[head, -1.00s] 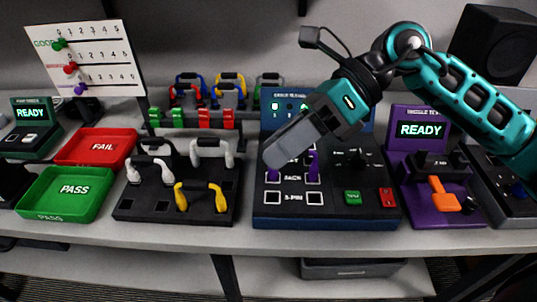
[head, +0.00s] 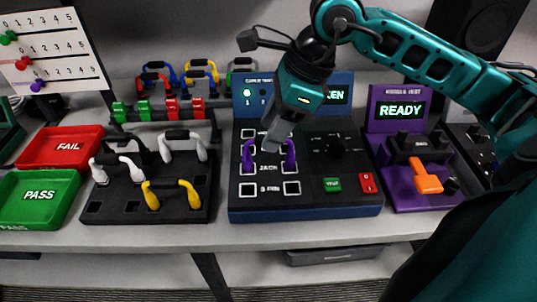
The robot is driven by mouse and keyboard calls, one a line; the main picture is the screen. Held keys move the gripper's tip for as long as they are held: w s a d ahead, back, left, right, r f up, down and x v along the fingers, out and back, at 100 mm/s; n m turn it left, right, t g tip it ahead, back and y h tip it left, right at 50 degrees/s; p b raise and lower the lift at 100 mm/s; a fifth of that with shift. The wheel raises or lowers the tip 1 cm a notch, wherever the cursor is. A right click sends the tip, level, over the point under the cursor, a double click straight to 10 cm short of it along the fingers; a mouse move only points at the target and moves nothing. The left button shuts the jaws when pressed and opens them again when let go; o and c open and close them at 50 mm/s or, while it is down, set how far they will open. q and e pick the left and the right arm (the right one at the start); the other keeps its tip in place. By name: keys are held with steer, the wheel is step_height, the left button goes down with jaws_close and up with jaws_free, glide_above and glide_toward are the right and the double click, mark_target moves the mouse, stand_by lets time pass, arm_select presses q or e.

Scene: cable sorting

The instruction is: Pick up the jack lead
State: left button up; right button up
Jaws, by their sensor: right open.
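The jack lead (head: 290,155) has purple ends and stands in the two sockets of the row marked JACK on the blue cable tester (head: 305,212). The middle of the lead is hidden behind my right gripper (head: 272,146). The gripper comes down from above, with its open fingers at the lead, between the two purple ends in the picture. I cannot tell whether the fingers touch it. My left gripper is not in view.
Left of the tester, a black holder (head: 150,214) bears white and yellow leads. Red FAIL (head: 66,148) and green PASS (head: 38,195) trays lie further left. A rack of coloured leads (head: 165,112) stands behind. A purple toggle tester (head: 400,200) stands to the right.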

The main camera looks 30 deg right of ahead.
steer(key=x, duration=0.5)
steer(key=shift+d+f, duration=0.15)
steer(key=shift+f, duration=0.05)
jaws_close()
